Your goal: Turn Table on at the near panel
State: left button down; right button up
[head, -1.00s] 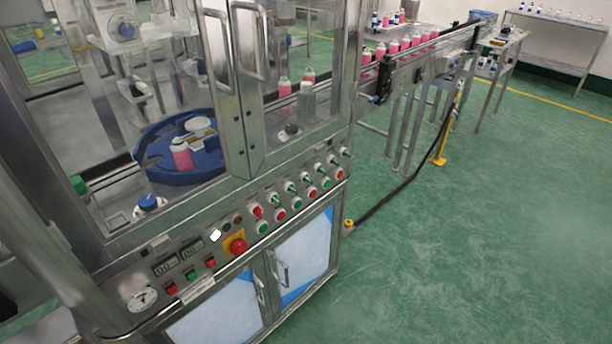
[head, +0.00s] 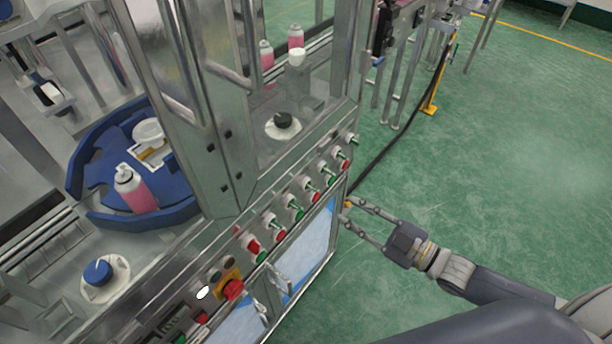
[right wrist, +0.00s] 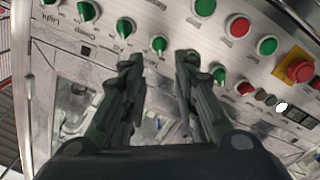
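The near panel (head: 240,228) runs along the front of the machine, with a row of green-handled switches (head: 325,170) above a row of red and green push buttons (head: 313,197). I cannot tell which switch is marked Table; the labels look upside down and blurred in the right wrist view. The blue round table (head: 84,200) behind the glass carries a pink bottle (head: 135,190). My right gripper (head: 347,209) is open and empty at the panel's right end. In the right wrist view its fingers (right wrist: 158,57) point at the panel, a green switch (right wrist: 158,43) between their tips. My left gripper is not in view.
A red emergency stop (head: 232,290) on a yellow plate sits at the panel's near left. Steel door handles (head: 282,280) stick out below the panel. A black cable (head: 400,150) runs over the green floor (head: 500,150), which is open to the right.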

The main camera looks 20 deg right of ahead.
aim_at(315, 190)
jog(key=p+x, duration=0.1)
jog(key=x, duration=0.9)
jog(key=shift+w+a, duration=0.1)
jog(key=shift+a, duration=0.05)
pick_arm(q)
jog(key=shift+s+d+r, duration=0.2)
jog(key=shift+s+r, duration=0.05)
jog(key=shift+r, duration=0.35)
pick_arm(e)
jog(key=shift+r, duration=0.1)
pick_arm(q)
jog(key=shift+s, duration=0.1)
pick_arm(e)
grip_shut()
